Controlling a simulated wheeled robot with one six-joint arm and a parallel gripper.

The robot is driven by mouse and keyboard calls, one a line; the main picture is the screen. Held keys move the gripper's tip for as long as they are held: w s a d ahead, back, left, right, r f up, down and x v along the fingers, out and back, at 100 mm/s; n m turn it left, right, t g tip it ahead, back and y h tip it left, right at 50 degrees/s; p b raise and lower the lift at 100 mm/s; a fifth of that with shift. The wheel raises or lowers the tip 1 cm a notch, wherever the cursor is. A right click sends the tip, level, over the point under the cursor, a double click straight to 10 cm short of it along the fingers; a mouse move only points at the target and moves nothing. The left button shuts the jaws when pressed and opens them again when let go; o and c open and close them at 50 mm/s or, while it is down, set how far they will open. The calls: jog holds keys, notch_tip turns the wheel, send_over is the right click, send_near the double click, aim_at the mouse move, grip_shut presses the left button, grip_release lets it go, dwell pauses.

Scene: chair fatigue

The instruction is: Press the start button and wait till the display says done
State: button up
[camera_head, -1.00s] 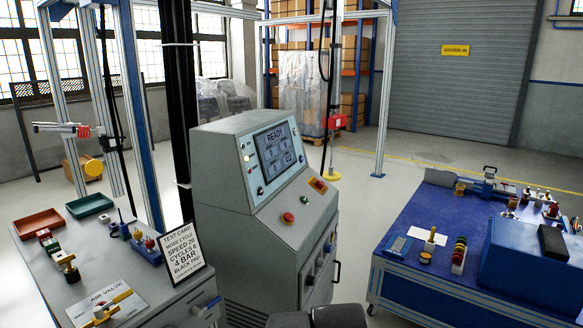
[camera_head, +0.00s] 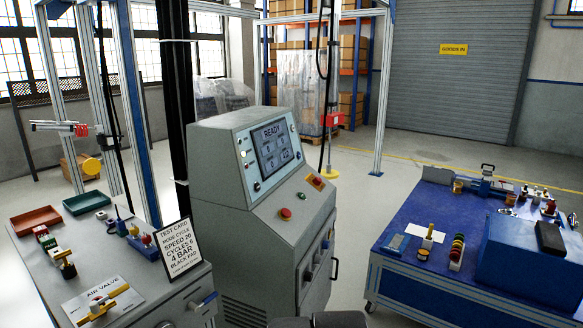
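The grey control console (camera_head: 235,200) stands in the middle of the view. Its display (camera_head: 272,146) reads READY at the top, with several small boxes below that are too small to read. Lit or coloured buttons run down both sides of the display. A red mushroom button (camera_head: 286,213) sits on the sloped panel. I cannot tell which one is the start button. My gripper is not clearly seen; only dark parts, perhaps mine, show at the bottom edge.
A bench at left holds a red tray (camera_head: 35,220), a green tray (camera_head: 87,202), an air valve (camera_head: 103,303) and a test card (camera_head: 178,247). A blue-topped cart (camera_head: 405,272) with tools stands at right. Open floor lies between console and cart.

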grip_shut()
dwell(1.2)
